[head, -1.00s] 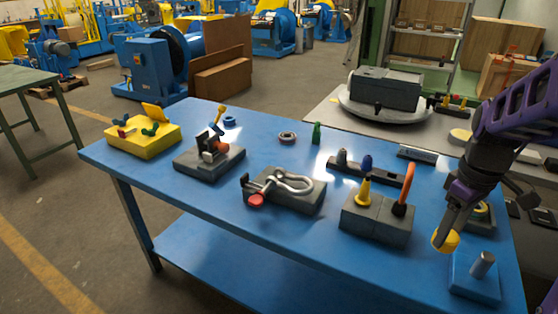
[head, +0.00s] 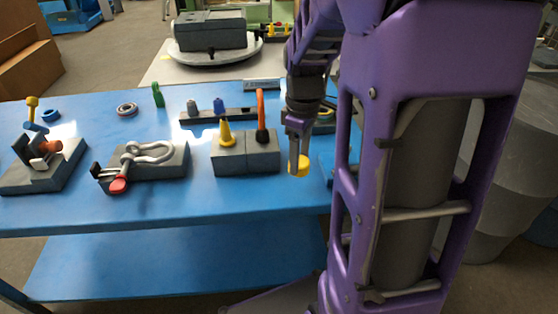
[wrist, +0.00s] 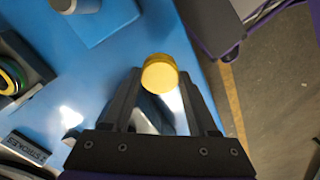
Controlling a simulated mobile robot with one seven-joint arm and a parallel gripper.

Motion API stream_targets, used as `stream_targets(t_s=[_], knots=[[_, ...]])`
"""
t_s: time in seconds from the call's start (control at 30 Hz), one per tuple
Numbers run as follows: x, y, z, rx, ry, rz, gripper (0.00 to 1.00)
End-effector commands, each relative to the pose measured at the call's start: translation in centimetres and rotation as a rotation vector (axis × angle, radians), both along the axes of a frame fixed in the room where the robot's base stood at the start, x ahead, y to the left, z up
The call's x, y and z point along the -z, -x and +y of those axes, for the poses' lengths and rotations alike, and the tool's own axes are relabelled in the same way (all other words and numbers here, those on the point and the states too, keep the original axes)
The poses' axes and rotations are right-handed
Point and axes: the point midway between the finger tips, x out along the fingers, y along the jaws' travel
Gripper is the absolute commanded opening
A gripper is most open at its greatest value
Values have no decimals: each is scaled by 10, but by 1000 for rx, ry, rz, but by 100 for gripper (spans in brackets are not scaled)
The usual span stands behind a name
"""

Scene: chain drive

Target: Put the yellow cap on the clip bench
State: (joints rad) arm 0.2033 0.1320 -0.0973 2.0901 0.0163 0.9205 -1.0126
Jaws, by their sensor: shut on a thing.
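The yellow cap (head: 299,168) is a short round piece held at the fingertips of my gripper (head: 296,150), above the front right part of the blue bench (head: 150,218). In the wrist view the cap (wrist: 160,80) sits between the two dark fingers of my gripper (wrist: 160,92), its flat round face towards the camera. My gripper is shut on it, with the cap apart from the blocks. No label in view names the clip bench, so I cannot tell whether it is this blue bench.
A grey block (head: 245,158) with a yellow cone and orange hook stands left of my gripper. A shackle block (head: 150,170) and a clamp block (head: 38,172) stand further left. A blue block (wrist: 92,20) with a metal pin is near. My arm hides the bench's right end.

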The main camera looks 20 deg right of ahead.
Motion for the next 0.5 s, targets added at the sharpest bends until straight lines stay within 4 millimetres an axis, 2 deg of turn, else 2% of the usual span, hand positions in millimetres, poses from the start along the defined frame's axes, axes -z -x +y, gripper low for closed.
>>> stream_targets(t_s=[0.03,0.27,0.5], knots=[[11,1,0,1,-1,2,7],[29,0,0,0,0,1,7],[59,0,0,1,0,1,7]])
